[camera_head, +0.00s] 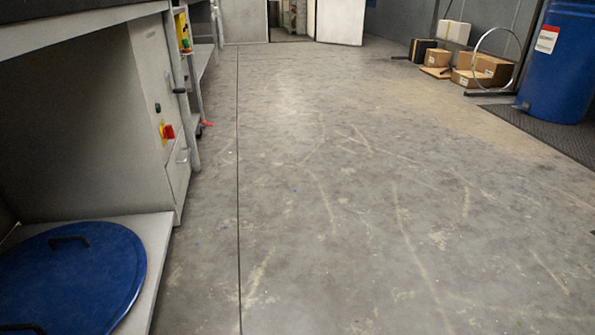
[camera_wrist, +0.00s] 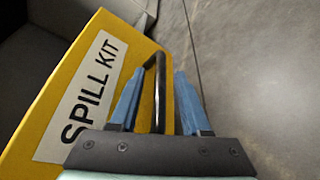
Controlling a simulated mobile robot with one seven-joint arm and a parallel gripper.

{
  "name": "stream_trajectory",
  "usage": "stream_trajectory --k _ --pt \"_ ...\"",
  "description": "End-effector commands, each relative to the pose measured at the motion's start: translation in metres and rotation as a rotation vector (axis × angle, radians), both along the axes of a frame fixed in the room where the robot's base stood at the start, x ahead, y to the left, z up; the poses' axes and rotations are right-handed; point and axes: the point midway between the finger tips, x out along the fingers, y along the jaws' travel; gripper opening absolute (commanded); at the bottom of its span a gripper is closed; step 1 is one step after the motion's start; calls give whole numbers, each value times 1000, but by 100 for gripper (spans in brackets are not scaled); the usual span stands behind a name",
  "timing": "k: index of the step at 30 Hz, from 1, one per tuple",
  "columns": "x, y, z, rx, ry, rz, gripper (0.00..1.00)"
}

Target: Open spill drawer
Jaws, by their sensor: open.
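The spill drawer (camera_wrist: 130,48) shows in the wrist view as a yellow front with a white "SPILL KIT" label (camera_wrist: 88,92). A dark bar handle (camera_wrist: 158,92) stands out from it. My gripper (camera_wrist: 159,74) is open, with one blue finger on each side of the handle. A gap shows between the handle and the fingers, clearest on the right. The handle's lower end is hidden behind the gripper body. I cannot tell from this view whether the drawer stands open at all. Neither the drawer nor my gripper shows in the head view.
Grey cabinets with a red-and-yellow switch (camera_head: 167,131) line the left side. A blue round lid (camera_head: 70,275) lies on a low shelf there. A blue barrel (camera_head: 556,60) and cardboard boxes (camera_head: 482,72) stand at the far right. The middle floor is clear.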

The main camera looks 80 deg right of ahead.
Motion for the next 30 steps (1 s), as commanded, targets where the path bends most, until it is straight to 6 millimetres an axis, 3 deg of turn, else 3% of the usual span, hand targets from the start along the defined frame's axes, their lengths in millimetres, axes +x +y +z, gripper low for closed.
stream_trajectory --k 15,21,30 --pt "-63 79 25 2 2 4 47" --pt "-74 92 27 1 0 3 47" --pt "-75 94 26 1 0 3 47"
